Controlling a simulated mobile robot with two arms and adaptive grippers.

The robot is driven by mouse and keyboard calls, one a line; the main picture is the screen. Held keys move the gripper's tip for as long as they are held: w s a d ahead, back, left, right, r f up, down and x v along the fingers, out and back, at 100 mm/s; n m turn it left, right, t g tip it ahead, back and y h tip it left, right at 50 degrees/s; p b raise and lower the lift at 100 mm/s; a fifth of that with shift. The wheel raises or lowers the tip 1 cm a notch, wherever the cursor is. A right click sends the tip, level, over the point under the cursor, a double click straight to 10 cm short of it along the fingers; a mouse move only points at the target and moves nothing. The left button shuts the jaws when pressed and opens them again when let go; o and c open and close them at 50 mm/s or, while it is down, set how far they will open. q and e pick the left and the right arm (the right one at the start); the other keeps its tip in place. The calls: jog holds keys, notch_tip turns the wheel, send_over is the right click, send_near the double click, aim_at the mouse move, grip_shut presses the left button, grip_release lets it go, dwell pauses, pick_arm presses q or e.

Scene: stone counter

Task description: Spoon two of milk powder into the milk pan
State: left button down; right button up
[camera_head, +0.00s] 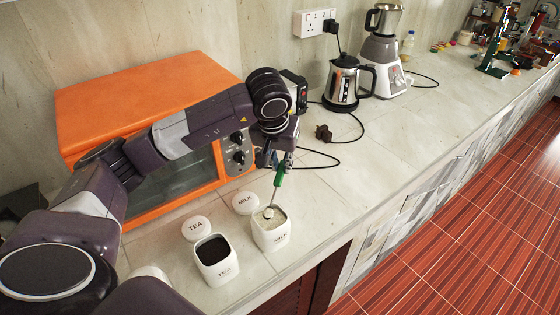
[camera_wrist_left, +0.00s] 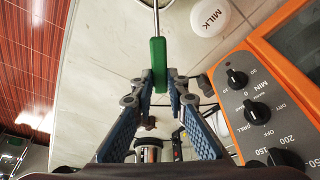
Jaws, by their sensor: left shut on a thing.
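My left gripper (camera_head: 281,166) is shut on the green handle of a spoon (camera_head: 279,180). The handle (camera_wrist_left: 158,55) also shows between the fingertips in the left wrist view. The spoon points down, and its bowl is at the milk powder in the white MILK canister (camera_head: 271,238). The open canister is full of pale powder close to its rim. The round MILK lid (camera_head: 245,203) lies on the counter behind it; it also shows in the left wrist view (camera_wrist_left: 210,17). I cannot make out a milk pan in either view. My right gripper is not in view.
An open TEA canister (camera_head: 218,265) with dark contents stands left of the milk, its lid (camera_head: 196,228) behind it. An orange oven (camera_head: 150,100) stands behind. A kettle (camera_head: 345,85) and a blender (camera_head: 383,55) stand farther back. The counter (camera_head: 375,165) right of the canisters is clear.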

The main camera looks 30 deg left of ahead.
pick_arm(q)
jog(key=shift+w+a+r+g+p, duration=0.1)
jog(key=shift+w+r+g+p, duration=0.45)
jog(key=shift+p, duration=0.35)
jog(key=shift+w+f+g+h+p, duration=0.1)
jog(key=shift+w+g+h+p, duration=0.1)
jog(key=shift+g+h+p, duration=0.2)
jog(key=shift+a, duration=0.1)
